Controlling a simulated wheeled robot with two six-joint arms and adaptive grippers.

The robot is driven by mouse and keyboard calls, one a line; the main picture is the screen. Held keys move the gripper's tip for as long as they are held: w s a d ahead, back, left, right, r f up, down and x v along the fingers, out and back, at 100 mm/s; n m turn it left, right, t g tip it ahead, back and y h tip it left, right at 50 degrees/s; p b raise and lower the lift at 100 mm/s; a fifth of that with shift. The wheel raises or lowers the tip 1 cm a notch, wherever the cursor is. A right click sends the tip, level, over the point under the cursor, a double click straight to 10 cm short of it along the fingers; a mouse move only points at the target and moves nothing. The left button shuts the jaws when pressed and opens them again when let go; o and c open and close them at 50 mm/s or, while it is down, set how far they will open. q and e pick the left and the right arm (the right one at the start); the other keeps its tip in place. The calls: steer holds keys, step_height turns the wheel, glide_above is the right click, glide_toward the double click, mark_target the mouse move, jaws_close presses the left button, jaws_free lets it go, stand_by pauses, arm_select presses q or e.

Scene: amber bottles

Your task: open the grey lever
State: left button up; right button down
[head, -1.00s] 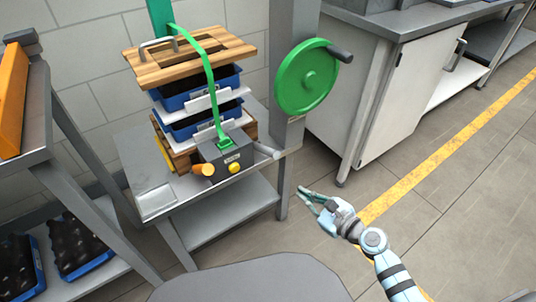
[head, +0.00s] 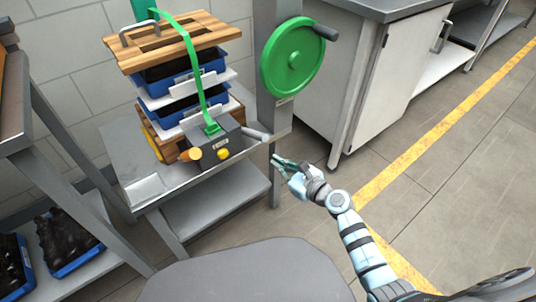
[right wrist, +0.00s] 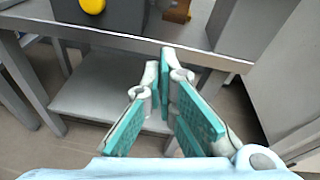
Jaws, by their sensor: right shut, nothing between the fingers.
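The grey lever (head: 256,134) is a short light-grey bar sticking out from the right side of a dark grey control box (head: 229,143) on the metal table. My right gripper (head: 276,161) is shut and empty. It is in front of the table's right front corner, below and a little right of the lever in the head view, and apart from it. In the right wrist view its teal-padded fingers (right wrist: 166,62) point towards the table edge; I cannot make out the lever there. My left gripper is not in view.
The box also carries an orange knob (head: 191,154) and a yellow button (head: 222,154). Behind it stands a press with a wooden plate (head: 180,50), blue trays (head: 170,107) and a green handwheel (head: 293,57) on a grey post. A cabinet (head: 385,85) stands right; floor between is clear.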

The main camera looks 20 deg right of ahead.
mark_target(253, 134)
arm_select(q)
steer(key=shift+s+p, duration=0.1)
steer(key=shift+p, duration=0.3)
arm_select(e)
steer(key=w+a+r, duration=0.1)
steer(key=w, duration=0.1)
steer(key=w+a+r, duration=0.1)
steer(key=r, duration=0.1)
steer(key=shift+w+a, duration=0.2)
steer(key=shift+w, duration=0.15)
